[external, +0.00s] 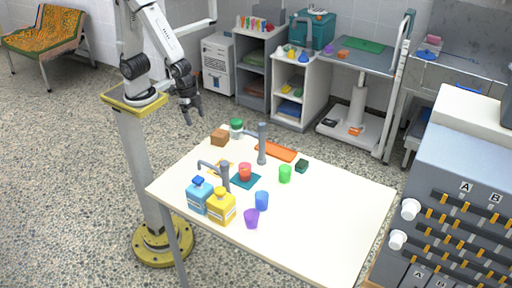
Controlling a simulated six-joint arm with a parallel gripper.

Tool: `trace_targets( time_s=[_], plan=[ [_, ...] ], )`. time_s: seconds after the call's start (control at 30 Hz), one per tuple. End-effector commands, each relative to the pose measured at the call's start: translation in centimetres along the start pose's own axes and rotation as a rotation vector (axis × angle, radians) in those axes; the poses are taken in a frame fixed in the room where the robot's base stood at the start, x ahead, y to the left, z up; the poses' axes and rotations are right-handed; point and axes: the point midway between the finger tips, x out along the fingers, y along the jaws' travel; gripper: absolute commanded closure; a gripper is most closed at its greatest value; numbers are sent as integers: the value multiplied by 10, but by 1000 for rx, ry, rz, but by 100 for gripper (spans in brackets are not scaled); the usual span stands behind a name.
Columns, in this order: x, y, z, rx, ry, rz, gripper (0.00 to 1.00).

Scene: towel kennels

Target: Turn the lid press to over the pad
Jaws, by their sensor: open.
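Two grey posts with side arms stand on the white table, and I cannot tell for sure which is the lid press. The nearer post (226,180) has its arm pointing left and slightly back. The farther post (262,147) has a short arm also pointing left. A teal pad (249,184) lies between them with a red cup (245,170) on it. A small orange-yellow piece (213,168) lies under the nearer arm, partly hidden. My gripper (192,119) is open and empty, above and beyond the table's left rear edge, apart from everything.
Blue (199,199) and yellow (221,208) bottles stand close in front of the nearer post. Blue (262,201), purple (251,219) and green (285,174) cups, a brown box (220,137), a green-lidded jar (237,130) and an orange tray (283,153) surround the posts. The table's right side is clear.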

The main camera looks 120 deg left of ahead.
Motion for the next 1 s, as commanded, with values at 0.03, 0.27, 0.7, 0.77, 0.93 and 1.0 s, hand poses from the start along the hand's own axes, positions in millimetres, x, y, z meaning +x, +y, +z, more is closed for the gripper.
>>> trace_targets(
  time_s=[0.03, 0.27, 0.7, 0.77, 0.93, 1.0],
  plan=[
    [0, -1, -3, 6, -2, -1, 18],
    [1, -14, -34, 99, -30, -7, 18],
    [8, -73, -129, 441, -135, 14, 18],
    [10, -83, -140, 490, -149, 22, 18],
    [14, -113, -167, 621, -183, 50, 18],
    [15, -123, -175, 668, -195, 62, 18]
  ],
)
